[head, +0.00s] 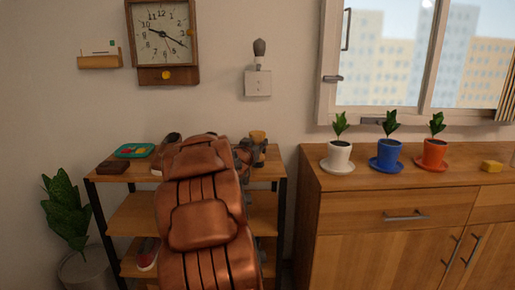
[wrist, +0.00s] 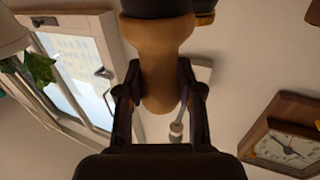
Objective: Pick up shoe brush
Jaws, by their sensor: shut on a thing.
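The shoe brush (wrist: 160,72) shows in the wrist view as a light wooden handle with a dark part at the top edge of the picture. My gripper (wrist: 160,98) is shut on this handle, one dark finger on each side. In the head view the tan wooden brush (head: 258,135) shows at the right end of the shelf top, with my gripper (head: 250,151) around it. My copper arm hides much of the shelf. I cannot tell whether the brush touches the shelf top.
The wooden shelf (head: 131,176) carries a green tray (head: 135,151), a dark brown block (head: 112,167) and a shoe (head: 172,139). A wooden cabinet (head: 390,205) with white, blue and red plant pots stands to the right. A clock (head: 162,35) hangs above left. A potted plant stands left.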

